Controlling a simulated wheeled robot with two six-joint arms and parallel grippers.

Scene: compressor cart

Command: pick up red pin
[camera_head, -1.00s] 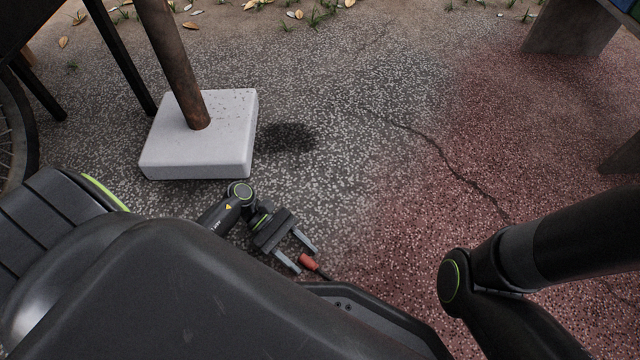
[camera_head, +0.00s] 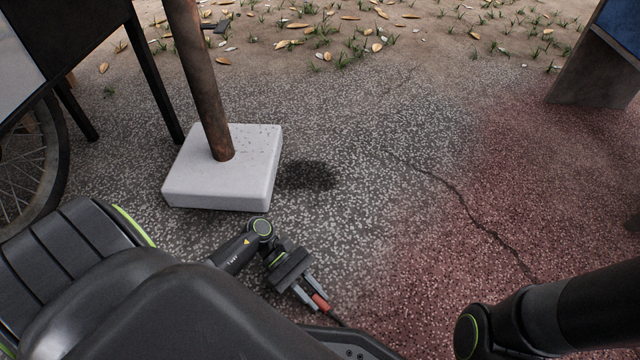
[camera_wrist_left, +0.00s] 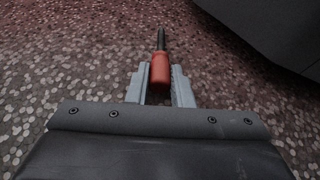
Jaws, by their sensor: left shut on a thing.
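The red pin (camera_head: 320,302) has a red handle and a thin dark shaft, and shows near the bottom middle of the head view. My left gripper (camera_head: 312,298) is shut on its red end, low by the speckled ground. In the left wrist view the red pin (camera_wrist_left: 160,68) sits between the two grey fingers of the left gripper (camera_wrist_left: 158,88), its dark shaft pointing away. Whether the pin still touches the ground cannot be told. My right arm comes in at the lower right of the head view; its gripper is out of the picture.
A white concrete block (camera_head: 225,175) with a rusty post (camera_head: 200,80) stands left of the middle. A bicycle-like wheel (camera_head: 25,165) and dark legs are at the far left. The speckled, cracked ground (camera_head: 400,180) right of the block is clear.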

